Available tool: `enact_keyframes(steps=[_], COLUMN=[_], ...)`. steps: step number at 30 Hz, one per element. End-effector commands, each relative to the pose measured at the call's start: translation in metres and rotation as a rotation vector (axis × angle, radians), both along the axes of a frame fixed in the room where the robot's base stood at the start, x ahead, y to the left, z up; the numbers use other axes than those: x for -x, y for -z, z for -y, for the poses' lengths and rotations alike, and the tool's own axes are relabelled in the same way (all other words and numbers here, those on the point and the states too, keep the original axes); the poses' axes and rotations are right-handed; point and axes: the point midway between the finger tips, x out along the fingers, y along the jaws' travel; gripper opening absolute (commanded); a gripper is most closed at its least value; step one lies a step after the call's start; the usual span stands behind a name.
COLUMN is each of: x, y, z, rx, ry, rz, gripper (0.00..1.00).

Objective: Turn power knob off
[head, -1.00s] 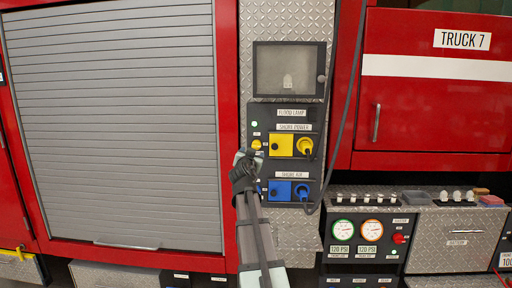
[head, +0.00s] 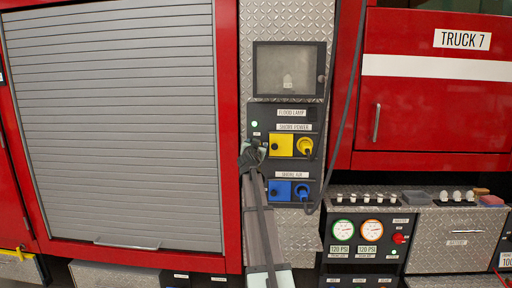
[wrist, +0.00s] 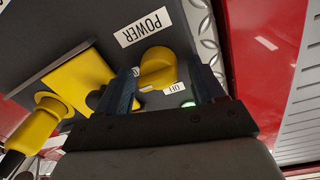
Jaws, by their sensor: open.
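The yellow power knob (wrist: 157,68) sits on the dark panel next to the POWER label (wrist: 143,26) in the wrist view. A small OFF label (wrist: 174,88) lies beside it. My gripper (wrist: 164,86) is open, with one dark finger on each side of the knob. I cannot tell whether the fingers touch it. In the head view my gripper (head: 252,156) is at the left edge of the shore power panel (head: 285,125) and hides the knob.
A yellow socket cover (head: 281,145) and yellow plug (head: 305,146) are to the right. Blue shore air fittings (head: 280,190) sit below. A green light (head: 254,124) glows above the gripper. A dark hose (head: 347,105) hangs at right; a grey roller shutter (head: 115,120) is left.

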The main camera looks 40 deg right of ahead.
Motion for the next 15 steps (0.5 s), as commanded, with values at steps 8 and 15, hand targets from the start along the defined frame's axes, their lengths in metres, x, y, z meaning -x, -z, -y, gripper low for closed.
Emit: enact_keyframes(steps=[8,15], x=[0.0003,0.0000], y=[0.0001,-0.0001], z=[-0.0004,-0.0006], rx=[0.000,0.000], ry=[0.000,-0.001], rz=[0.000,0.000], gripper=[0.57,0.34])
